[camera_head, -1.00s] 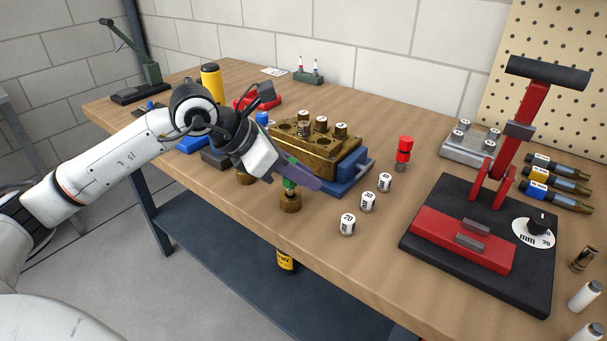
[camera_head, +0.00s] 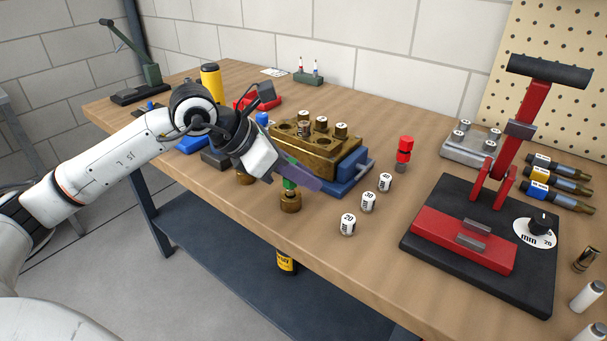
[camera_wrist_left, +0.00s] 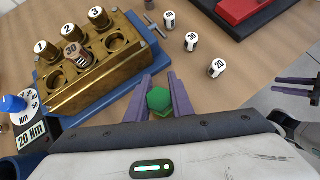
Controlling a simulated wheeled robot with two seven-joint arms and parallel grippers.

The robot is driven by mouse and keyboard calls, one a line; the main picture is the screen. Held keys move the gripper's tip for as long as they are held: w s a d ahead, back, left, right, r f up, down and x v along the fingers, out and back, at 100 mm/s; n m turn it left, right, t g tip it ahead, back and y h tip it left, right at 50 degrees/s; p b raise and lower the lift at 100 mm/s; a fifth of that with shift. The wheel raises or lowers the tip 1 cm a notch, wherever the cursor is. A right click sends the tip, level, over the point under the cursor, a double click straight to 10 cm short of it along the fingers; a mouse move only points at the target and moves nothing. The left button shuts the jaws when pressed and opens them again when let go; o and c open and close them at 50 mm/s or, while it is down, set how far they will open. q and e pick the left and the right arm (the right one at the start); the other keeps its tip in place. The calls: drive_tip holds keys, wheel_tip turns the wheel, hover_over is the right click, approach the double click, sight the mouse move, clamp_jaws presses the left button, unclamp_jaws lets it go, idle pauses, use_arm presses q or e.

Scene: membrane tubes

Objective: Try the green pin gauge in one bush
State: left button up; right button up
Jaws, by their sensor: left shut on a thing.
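My left gripper (camera_head: 296,176) is shut on the green pin gauge (camera_head: 289,187), just above the table's front edge. In the left wrist view the gauge's green hexagonal top (camera_wrist_left: 158,98) shows between the purple fingers.
A brass block (camera_head: 316,151) with numbered plugs sits in a blue vise (camera_head: 350,172) behind the gripper. White-labelled plugs (camera_head: 348,224) stand to the right. A black-based red press (camera_head: 465,243) fills the right side. Bare table lies between the plugs and the press.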

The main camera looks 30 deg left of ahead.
use_arm(q)
drive_tip(key=shift+f+b, duration=1.05)
drive_tip(key=shift+f, duration=0.1)
idle(1.2)
drive_tip(key=shift+r, duration=0.15)
idle(0.8)
drive_tip(key=shift+r+p, duration=1.95)
drive_tip(key=shift+r, duration=0.9)
